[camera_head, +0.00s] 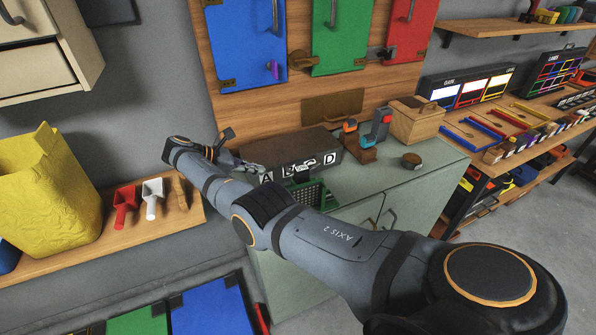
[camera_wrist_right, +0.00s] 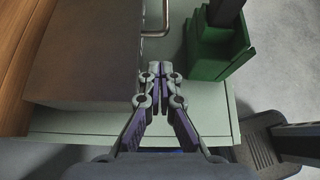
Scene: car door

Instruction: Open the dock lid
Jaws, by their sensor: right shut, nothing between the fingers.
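The dock looks like the long dark box (camera_head: 292,148) on the green cabinet, with white-lettered tiles, A and D readable, along its front. Its top is flat and looks shut. In the right wrist view the dark box top (camera_wrist_right: 85,50) fills the left, and a bent metal handle (camera_wrist_right: 156,30) stands out from its side. My right gripper (camera_head: 256,168) is at the left front end of the box, partly hidden by my arm. In the wrist view its fingertips (camera_wrist_right: 160,72) are together and empty, just short of the handle, apart from it. My left gripper is not in view.
A green basket (camera_head: 310,193) sits in front of the box; a green bin (camera_wrist_right: 218,48) shows in the wrist view. An orange-and-blue tool (camera_head: 350,128), a red-and-blue tool (camera_head: 378,128), a wooden box (camera_head: 417,122) and a round knob (camera_head: 411,160) stand to the right.

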